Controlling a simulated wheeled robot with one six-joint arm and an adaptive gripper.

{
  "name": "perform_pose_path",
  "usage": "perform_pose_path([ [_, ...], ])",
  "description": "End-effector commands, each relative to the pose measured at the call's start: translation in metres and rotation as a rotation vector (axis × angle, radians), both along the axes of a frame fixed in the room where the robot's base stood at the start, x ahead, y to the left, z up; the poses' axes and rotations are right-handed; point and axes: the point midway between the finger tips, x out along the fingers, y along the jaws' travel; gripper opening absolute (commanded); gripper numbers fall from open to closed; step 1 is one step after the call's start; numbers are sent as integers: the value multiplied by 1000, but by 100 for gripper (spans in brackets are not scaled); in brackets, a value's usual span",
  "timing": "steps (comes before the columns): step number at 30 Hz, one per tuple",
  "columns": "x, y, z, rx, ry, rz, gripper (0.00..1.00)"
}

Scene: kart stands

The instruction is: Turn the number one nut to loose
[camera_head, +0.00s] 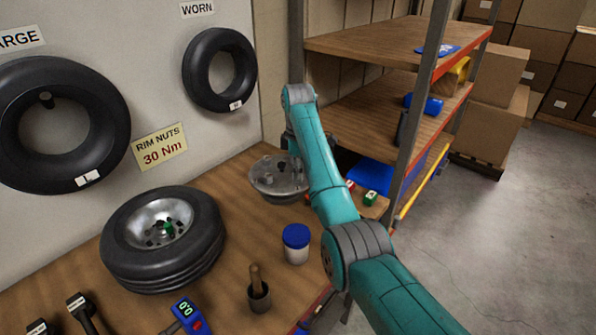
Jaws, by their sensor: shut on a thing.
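A wheel (165,270) with a black tyre and silver rim lies flat on the wooden bench; a small green piece (168,227) shows at its hub. A round grey metal part (270,185) with small raised pieces on top sits further back, partly behind my arm. No numbers on any nut can be read, so I cannot tell which is number one. My teal arm rises from the lower right and bends near this metal part. My gripper is hidden behind the arm, and what it holds cannot be seen.
On the bench stand a blue-lidded jar (296,244), a dark cup with a wooden handle (258,290) and a blue tool with a green display (187,314). Small red and green blocks (370,198) lie right of my arm. A metal-post shelf (385,130) stands close on the right.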

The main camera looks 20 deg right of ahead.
Motion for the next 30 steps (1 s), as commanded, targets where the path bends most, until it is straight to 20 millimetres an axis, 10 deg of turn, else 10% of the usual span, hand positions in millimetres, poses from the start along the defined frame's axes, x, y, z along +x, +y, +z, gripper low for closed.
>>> perform_pose_path([
  [5,-1,-1,-2,-1,4,0,0],
  [6,-1,-1,-2,-1,4,-1,38],
  [9,-1,0,-2,0,3,-1,56],
  [30,0,0,0,0,0,-117,56],
])
